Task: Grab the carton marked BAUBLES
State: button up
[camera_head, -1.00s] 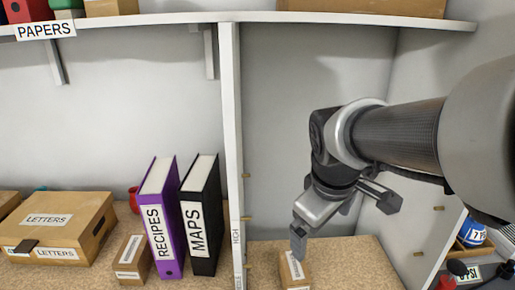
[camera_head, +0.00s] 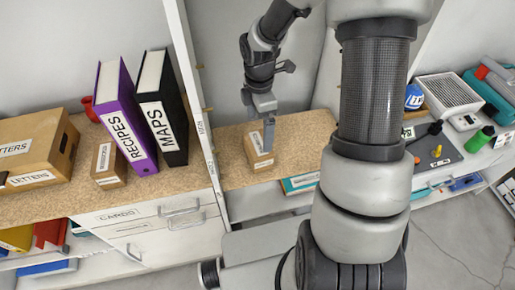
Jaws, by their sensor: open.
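A small brown carton (camera_head: 253,159) with white labels stands on the cork-brown shelf board right of the white upright. Its lettering is too small to read, so I cannot tell whether it says BAUBLES. My gripper (camera_head: 260,130) points down at this carton. It is open, with one finger in front of the carton's upper right part and the other at its back left. I cannot tell whether the fingers touch it. A second small carton (camera_head: 108,168) with white labels stands left of the binders; its lettering is also unreadable.
Purple RECIPES (camera_head: 125,118) and black MAPS binders (camera_head: 162,112) stand left of the white upright (camera_head: 199,105). A LETTERS box (camera_head: 35,150) is at far left. My arm covers much of the right side. A cluttered grey worktop (camera_head: 440,158) lies beyond it.

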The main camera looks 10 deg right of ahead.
aim_at(258, 143)
notch_tip(258, 143, down, 5)
jog(key=shift+r, duration=0.1)
jog(key=shift+s+a+f, duration=0.1)
jog(key=shift+a+f, duration=0.05)
jog(key=shift+f, duration=2.5)
jog(key=c, duration=1.2)
